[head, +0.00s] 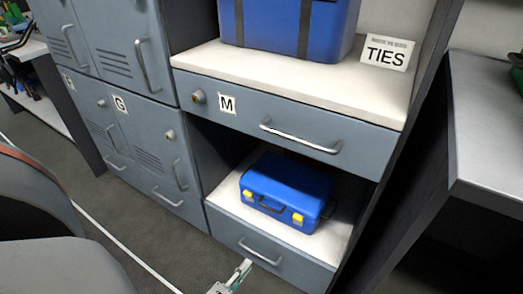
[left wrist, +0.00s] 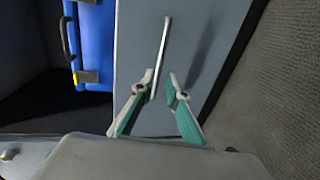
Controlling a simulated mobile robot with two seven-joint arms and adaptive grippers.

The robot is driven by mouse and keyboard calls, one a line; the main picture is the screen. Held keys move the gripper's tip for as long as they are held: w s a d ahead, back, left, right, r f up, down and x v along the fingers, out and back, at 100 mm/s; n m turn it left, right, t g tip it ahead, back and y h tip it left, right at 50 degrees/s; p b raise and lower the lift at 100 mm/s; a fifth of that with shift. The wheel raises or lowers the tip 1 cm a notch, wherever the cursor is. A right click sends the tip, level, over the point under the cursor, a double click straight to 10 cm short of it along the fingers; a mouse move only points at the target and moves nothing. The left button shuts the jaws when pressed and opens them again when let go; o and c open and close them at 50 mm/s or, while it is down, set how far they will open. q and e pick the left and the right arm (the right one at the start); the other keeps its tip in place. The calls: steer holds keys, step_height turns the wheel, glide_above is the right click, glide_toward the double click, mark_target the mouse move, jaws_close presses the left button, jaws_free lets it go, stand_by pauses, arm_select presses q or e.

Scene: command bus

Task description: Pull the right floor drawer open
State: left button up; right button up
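The right floor drawer (head: 292,268) is a grey-blue front below the blue case, at floor level; it looks shut. Its silver bar handle (head: 260,252) runs across the front. In the left wrist view the drawer front (left wrist: 205,40) fills the middle and the handle (left wrist: 163,45) stands nearly upright. My left gripper (head: 240,270) is at the bottom of the head view, by the left end of the handle. In the left wrist view its fingers (left wrist: 161,80) are apart, with the handle's near end appearing between the tips; contact cannot be told. My right gripper is not in view.
A blue case (head: 285,190) with yellow latches sits on the shelf above the drawer. A drawer marked M (head: 300,125) is higher up. Grey lockers (head: 140,140) stand left, a dark desk (head: 490,130) right, a chair (head: 40,230) at lower left. Grey carpet lies in front.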

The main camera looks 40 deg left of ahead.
mark_target(256, 253)
arm_select(q)
steer(key=shift+b+x, duration=0.8)
steer(key=shift+x, duration=3)
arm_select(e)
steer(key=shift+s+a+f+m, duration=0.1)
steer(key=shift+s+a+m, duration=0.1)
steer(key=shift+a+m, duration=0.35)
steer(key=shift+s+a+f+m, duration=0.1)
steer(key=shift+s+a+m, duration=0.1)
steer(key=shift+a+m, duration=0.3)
arm_select(q)
steer(key=shift+r, duration=0.15)
steer(key=shift+c, duration=0.3)
jaws_close()
